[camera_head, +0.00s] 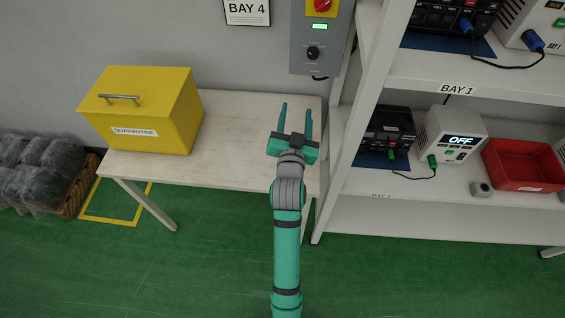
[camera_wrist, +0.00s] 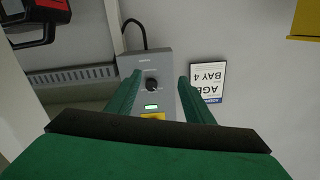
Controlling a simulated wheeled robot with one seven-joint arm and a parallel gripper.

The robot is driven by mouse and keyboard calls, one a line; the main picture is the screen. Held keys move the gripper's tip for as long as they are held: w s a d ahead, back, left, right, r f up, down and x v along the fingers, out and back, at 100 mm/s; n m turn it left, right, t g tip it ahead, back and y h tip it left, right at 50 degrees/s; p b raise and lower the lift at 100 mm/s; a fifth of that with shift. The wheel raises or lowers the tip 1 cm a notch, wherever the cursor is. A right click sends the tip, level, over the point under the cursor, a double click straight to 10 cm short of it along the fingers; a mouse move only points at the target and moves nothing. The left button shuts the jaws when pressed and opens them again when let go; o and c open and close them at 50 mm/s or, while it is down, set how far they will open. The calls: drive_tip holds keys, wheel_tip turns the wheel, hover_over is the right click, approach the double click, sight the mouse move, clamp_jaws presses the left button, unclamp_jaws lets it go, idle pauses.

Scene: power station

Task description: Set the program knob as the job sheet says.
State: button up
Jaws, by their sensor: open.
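The program knob (camera_head: 313,52) is a round black knob on a grey wall box (camera_head: 300,35). A lit green display (camera_head: 320,27) and a red knob on a yellow plate (camera_head: 322,6) sit above it. In the wrist view the knob (camera_wrist: 152,85) appears upside down between my fingers, some distance beyond them. Its setting marks are too small to read. My gripper (camera_head: 297,121) is open and empty, over the right end of the table, below and in front of the box. No readable job sheet shows; a partly cut BAY 4 sign (camera_head: 247,12) hangs left of the box.
A pale table (camera_head: 240,130) carries a yellow quarantine box (camera_head: 145,108) at its left. A shelf rack (camera_head: 350,120) stands close on the right, with a power unit reading OFF (camera_head: 455,135) and a red bin (camera_head: 525,163). The tabletop's middle is clear.

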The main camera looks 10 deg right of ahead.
drive_tip(key=s+a+f+n+y, duration=0.1)
drive_tip(key=s+a+f, duration=0.4)
drive_tip(key=s+f, duration=0.4)
drive_tip(key=shift+s+a+n+y, duration=0.25)
drive_tip(key=shift+a+n+y, duration=0.05)
drive_tip(key=shift+a, duration=0.1)
drive_tip(key=s+a+f+n+y, duration=0.1)
drive_tip(key=s+a+f, duration=0.2)
drive_tip(key=s, duration=0.5)
drive_tip(key=s+a+f+n+y, duration=0.1)
drive_tip(key=s+a+f, duration=0.2)
drive_tip(key=s, duration=0.5)
drive_tip(key=s+a+r+n, duration=0.1)
drive_tip(key=s, duration=0.8)
drive_tip(key=s+a+r+n+g+y, duration=0.1)
drive_tip(key=s, duration=0.8)
drive_tip(key=shift+a+r+g, duration=0.2)
drive_tip(key=shift+r+g, duration=0.05)
drive_tip(key=shift+g, duration=0.05)
